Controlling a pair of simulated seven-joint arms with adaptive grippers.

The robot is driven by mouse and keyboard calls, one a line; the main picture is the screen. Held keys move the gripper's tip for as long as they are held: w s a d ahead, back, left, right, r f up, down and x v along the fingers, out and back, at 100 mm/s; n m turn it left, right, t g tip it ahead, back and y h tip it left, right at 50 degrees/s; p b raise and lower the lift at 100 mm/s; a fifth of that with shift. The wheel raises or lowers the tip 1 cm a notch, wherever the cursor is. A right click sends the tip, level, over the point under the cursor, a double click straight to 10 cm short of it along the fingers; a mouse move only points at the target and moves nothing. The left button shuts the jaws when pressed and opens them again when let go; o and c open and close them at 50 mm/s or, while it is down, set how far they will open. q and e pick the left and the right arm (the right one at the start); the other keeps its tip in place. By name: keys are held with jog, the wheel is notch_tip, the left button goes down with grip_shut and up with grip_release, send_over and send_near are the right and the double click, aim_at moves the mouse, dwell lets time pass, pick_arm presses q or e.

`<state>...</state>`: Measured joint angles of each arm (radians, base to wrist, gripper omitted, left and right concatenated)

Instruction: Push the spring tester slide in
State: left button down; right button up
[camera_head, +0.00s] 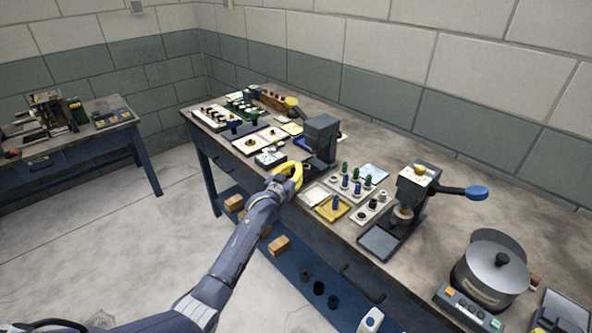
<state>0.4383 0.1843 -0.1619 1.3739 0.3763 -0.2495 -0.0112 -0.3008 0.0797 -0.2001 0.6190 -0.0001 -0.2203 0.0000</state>
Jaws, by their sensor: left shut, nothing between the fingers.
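My left arm reaches in from the bottom left to the front edge of the long bench. My left gripper (297,176), with yellow fingers, is shut and holds nothing that I can see. It is beside the base of a dark upright bench device (321,133), which may be the spring tester. The gripper covers part of that base, so I cannot make out a slide or how far it stands out. I cannot tell whether the fingers touch the device. My right gripper is out of view.
A second press-like device (411,190) with a blue-knobbed lever (476,192) stands to the right. Small parts on trays (327,207) lie between the two. A round lidded pot (493,268) is at the far right. Wooden blocks (279,246) are on the lower shelf.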

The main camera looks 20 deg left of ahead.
pick_arm(q)
jog(key=c, duration=1.6)
grip_release()
jog(key=shift+d+r, duration=0.45)
jog(key=shift+o, duration=1.6)
jog(key=shift+s+a+f, duration=0.1)
jog(key=shift+a+f, duration=0.05)
jog(key=shift+f, duration=0.05)
jog(key=shift+s+a+f, duration=0.1)
jog(key=shift+s, duration=0.25)
jog(key=s+a, duration=0.1)
jog(key=s, duration=1)
jog(key=shift+a, duration=0.25)
jog(key=shift+o, duration=0.2)
